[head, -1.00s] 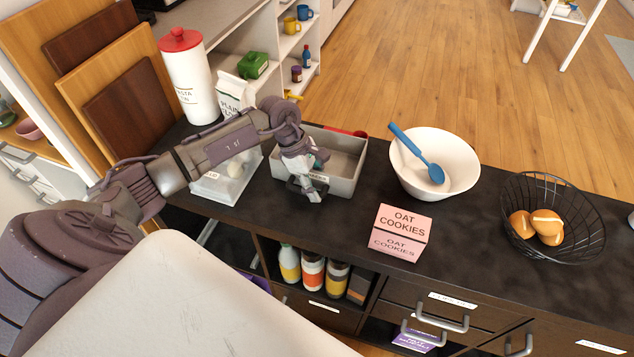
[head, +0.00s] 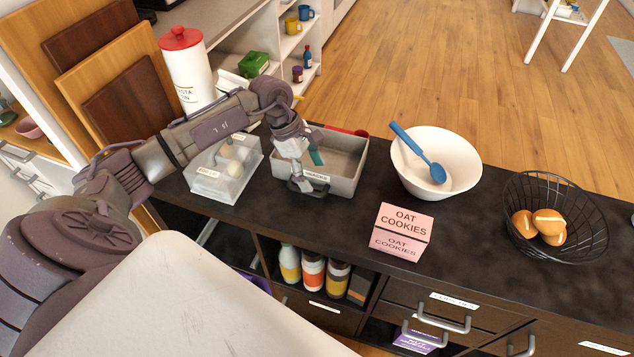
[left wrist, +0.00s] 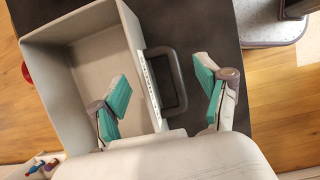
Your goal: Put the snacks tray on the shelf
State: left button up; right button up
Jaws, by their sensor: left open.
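The snacks tray (head: 345,185) is an open grey box with a label and a dark handle on its front. It stands on the black counter and looks empty inside. In the left wrist view the tray (left wrist: 95,55) is at the left, with its dark handle (left wrist: 181,80) on the near wall. My left gripper (head: 303,172) is at the tray's front wall. In the wrist view the gripper (left wrist: 160,88) is open, one teal-padded finger on the tray side and the other beyond the handle. Contact cannot be told. My right gripper is out of view.
A clear egg box (head: 222,185) stands left of the tray. A white bowl (head: 455,165) with a blue spoon (head: 425,160), a pink oat cookies box (head: 402,230) and a wire basket (head: 590,225) stand to the right. Cubbies below hold bottles (head: 312,272). An open shelf (head: 283,75) is behind.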

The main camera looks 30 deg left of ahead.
pick_arm(q)
jog(key=b+v, duration=0.1)
jog(key=v, duration=0.7)
